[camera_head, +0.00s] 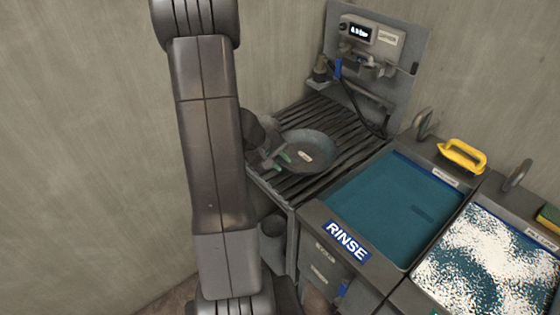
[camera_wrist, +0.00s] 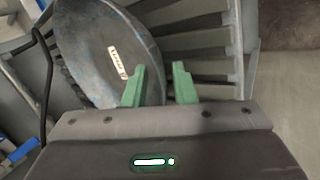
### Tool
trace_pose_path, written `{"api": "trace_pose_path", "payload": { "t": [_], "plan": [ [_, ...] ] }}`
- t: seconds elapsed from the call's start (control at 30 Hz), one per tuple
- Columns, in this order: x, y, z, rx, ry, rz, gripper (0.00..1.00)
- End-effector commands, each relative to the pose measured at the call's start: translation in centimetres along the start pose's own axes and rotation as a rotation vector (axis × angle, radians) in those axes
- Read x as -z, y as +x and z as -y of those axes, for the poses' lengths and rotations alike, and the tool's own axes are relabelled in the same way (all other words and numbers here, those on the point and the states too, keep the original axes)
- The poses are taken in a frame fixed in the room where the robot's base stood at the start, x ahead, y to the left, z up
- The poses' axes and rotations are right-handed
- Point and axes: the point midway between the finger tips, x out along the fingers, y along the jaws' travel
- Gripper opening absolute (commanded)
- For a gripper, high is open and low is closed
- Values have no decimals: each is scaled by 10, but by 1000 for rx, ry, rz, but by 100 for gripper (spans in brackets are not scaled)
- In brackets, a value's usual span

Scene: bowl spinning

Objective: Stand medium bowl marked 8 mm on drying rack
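A dark grey metal bowl (camera_head: 312,146) with a white label is on the slatted drying rack (camera_head: 350,146). Its inside faces up toward the cameras; the label is too small to read. In the wrist view the bowl (camera_wrist: 92,50) fills the upper left. My gripper (camera_head: 274,161) is at the bowl's near left rim. In the wrist view its green fingertips (camera_wrist: 158,78) are spread, one over the bowl's inside and one outside the rim. A gap shows between them, and firm contact with the rim is not visible.
Right of the rack is the rinse basin (camera_head: 390,205) of blue water, then a foamy basin (camera_head: 490,262). A yellow-handled tool (camera_head: 463,155) lies behind them. A grey panel with a display (camera_head: 359,33) and a hanging hose stands behind the rack. Walls close off the left and back.

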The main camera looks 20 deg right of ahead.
Motion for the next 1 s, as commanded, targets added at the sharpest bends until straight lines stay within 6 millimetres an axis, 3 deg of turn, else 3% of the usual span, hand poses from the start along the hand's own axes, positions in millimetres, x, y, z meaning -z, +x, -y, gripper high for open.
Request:
{"api": "trace_pose_path", "payload": {
  "t": [0.17, 0.5, 0.7, 1.0],
  "plan": [
    [1, -11, -2, -2, 0, -4, 25],
    [2, -80, -2, -2, 1, -7, 25],
    [1, -110, -1, -1, 1, -5, 25],
    [0, -122, -1, 0, 0, 0, 25]
  ]
}}
